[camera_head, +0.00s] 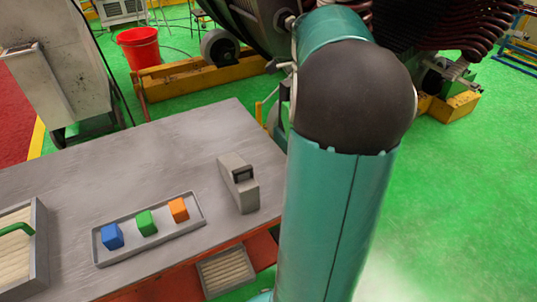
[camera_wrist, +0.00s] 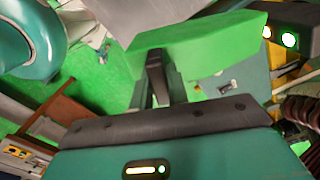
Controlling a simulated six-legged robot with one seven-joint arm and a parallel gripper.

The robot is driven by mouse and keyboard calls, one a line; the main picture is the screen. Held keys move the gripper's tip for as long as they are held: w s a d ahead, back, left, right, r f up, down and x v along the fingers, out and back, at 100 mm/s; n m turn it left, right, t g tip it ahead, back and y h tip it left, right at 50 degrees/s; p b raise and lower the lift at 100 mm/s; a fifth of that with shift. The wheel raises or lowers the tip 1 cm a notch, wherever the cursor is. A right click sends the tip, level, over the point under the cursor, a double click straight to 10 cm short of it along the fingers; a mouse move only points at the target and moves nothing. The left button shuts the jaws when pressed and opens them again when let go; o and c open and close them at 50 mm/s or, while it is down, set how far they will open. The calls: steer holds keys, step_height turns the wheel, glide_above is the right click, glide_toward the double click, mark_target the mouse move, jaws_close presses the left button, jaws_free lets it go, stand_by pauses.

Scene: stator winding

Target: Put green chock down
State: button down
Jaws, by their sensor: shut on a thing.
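In the wrist view my gripper (camera_wrist: 160,78) is shut on a green chock (camera_wrist: 205,42), a long bright-green wedge-like block that lies across the fingertips. The fingers hide part of its near side. My gripper does not show in the head view, where my teal arm fills the right middle. Another green chock (camera_head: 147,223) sits in a grey tray (camera_head: 182,238) on the metal table, between a blue block (camera_head: 112,236) and an orange block (camera_head: 179,209).
The grey metal table (camera_head: 150,155) has bare room behind the tray. A grey box-like tool (camera_head: 238,183) stands right of the tray. A box with a green handle (camera_head: 38,255) is at the left edge. A red bucket (camera_head: 139,47) and large machinery stand behind on the green floor.

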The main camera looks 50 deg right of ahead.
steer(key=w+a+f, duration=0.1)
steer(key=a+f, duration=0.8)
steer(key=f, duration=0.2)
steer(key=shift+w+a, duration=0.15)
steer(key=shift+a, duration=0.15)
steer(key=shift+f, duration=0.1)
steer(key=c, duration=1.4)
jaws_free()
steer(key=shift+f, duration=0.1)
steer(key=shift+o, duration=0.2)
